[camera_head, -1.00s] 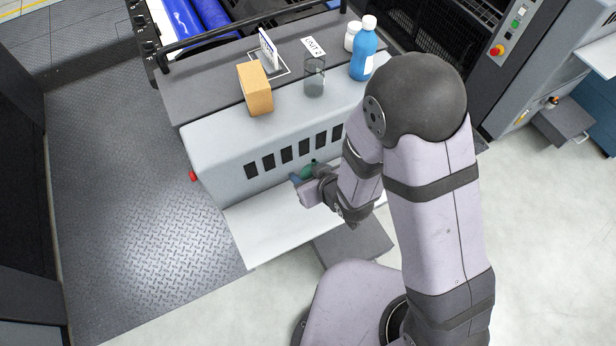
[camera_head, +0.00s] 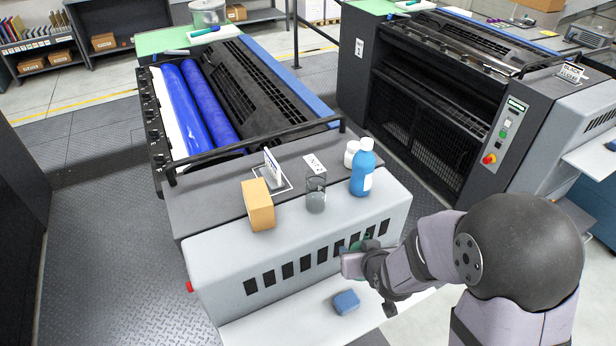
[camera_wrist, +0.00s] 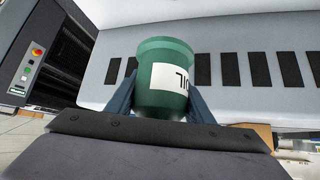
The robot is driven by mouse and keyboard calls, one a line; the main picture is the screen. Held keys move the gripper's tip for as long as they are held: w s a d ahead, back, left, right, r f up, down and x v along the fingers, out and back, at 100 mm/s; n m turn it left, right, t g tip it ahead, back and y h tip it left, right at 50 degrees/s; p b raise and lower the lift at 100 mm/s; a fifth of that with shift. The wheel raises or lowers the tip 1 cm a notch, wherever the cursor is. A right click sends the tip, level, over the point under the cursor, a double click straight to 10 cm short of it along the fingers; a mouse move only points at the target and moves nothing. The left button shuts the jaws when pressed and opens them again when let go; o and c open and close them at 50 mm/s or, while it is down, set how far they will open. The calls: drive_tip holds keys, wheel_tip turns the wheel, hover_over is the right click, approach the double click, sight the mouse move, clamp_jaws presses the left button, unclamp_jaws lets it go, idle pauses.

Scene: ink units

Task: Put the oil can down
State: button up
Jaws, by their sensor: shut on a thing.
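The green oil can (camera_wrist: 165,80) with a white label fills the middle of the wrist view. My gripper (camera_wrist: 163,92) is shut on it, one finger on each side. In the head view my gripper (camera_head: 358,254) is in front of the grey unit's slotted face, above the white ledge (camera_head: 290,325). There only a small green part of the can (camera_head: 366,243) shows; the rest is hidden behind the gripper. Whether the can touches anything below cannot be told.
A blue block (camera_head: 345,302) lies on the ledge below my gripper. The ledge's left part is clear.

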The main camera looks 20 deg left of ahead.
drive_tip(key=w+d+r+m+h+b, duration=0.1)
drive_tip(key=w+d+r+m, duration=0.1)
drive_tip(key=w+d+r, duration=0.45)
drive_tip(key=w+d+r+m+h, duration=0.1)
drive_tip(key=w+d+r, duration=0.2)
drive_tip(key=w+r, duration=0.6)
drive_tip(key=w+a+n+b, duration=0.1)
drive_tip(key=w+a+b, duration=0.1)
drive_tip(key=w+a, duration=0.55)
drive_tip(key=w+a+r+n+y+b, duration=0.1)
drive_tip(key=w+a+r+n+y, duration=0.15)
drive_tip(key=w+a, duration=0.3)
drive_tip(key=s+a+f+n+g+y+p, duration=0.15)
drive_tip(key=s+a, duration=0.25)
drive_tip(key=a, duration=0.5)
drive_tip(key=s+a+n+y+p, duration=0.1)
drive_tip(key=s+a+n, duration=0.15)
drive_tip(key=a, duration=0.65)
drive_tip(key=shift+m, duration=0.25)
drive_tip(key=shift+s+d+f+p, duration=0.1)
drive_tip(key=shift+f+p, duration=0.5)
drive_tip(key=shift+f, duration=1.9)
drive_tip(key=shift+s+d+f+p, duration=0.1)
drive_tip(key=shift+f+p, duration=0.5)
drive_tip(key=shift+f, duration=1.85)
drive_tip(key=shift+f, duration=0.2)
drive_tip(key=o, duration=1.5)
